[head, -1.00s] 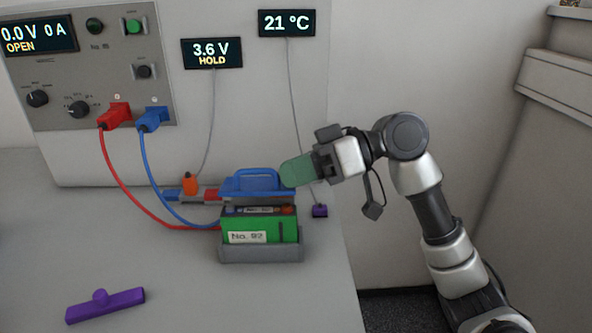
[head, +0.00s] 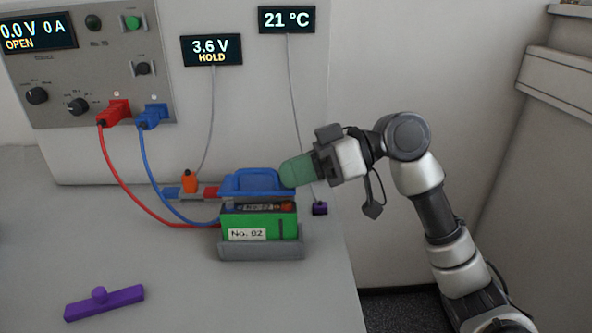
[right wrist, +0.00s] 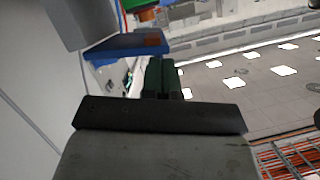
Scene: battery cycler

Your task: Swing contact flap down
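The blue contact flap (head: 258,184) with its raised handle stands tilted above and behind the green battery (head: 240,221) labelled No. 02. The battery sits in a grey cradle (head: 262,252), and its top is still partly visible below the flap. The blue flap also shows in the right wrist view (right wrist: 128,44). My right gripper (head: 290,173) has green fingers that lie close together at the flap's right end; I cannot tell if they touch it. Its fingers also show in the right wrist view (right wrist: 160,75), with nothing visible between them. My left gripper is not in view.
A red plug (head: 115,112) and a blue plug (head: 152,116) run cables from the cycler panel to the cradle. An orange probe (head: 190,181) stands behind left. A purple handled bar (head: 104,301) lies at the front left. The table front is otherwise clear.

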